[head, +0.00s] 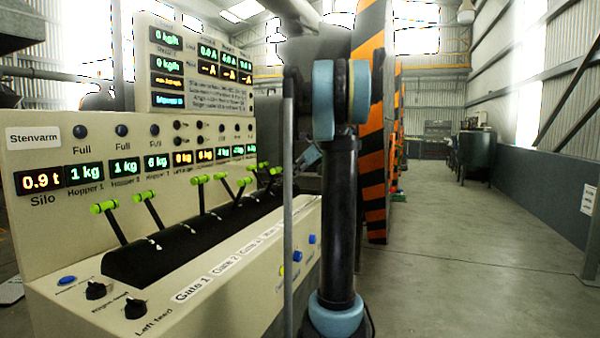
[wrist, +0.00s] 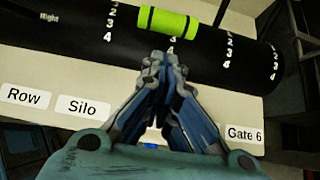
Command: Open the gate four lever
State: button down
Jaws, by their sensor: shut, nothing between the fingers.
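A row of levers with bright green handles (head: 200,179) rises from the black curved housing (head: 150,258) on the control panel in the head view. Labels Gate 1 and Gate 2 read along its front; farther labels are too small to read surely, so I cannot tell which lever is gate four. In the wrist view one green handle (wrist: 168,22) lies just beyond the tips of my gripper (wrist: 166,62), with a small gap in the picture. My gripper is shut and empty. It hides the label beneath it, between Silo and Gate 6.
The cream panel (head: 60,160) carries lit displays, with knobs (head: 135,308) and a blue button (head: 67,280) at its near end. A striped orange and black post (head: 372,190) stands behind my arm. The concrete floor (head: 460,260) on the right is clear.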

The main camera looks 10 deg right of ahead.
aim_at(279, 170)
jog(key=shift+w+a+r, duration=0.15)
jog(key=shift+w+a, duration=0.5)
jog(key=shift+a, duration=0.3)
jog(key=shift+w+a+r, duration=0.7)
jog(key=shift+a+r, duration=0.1)
jog(key=shift+a, duration=0.2)
jog(key=shift+s+d, duration=0.1)
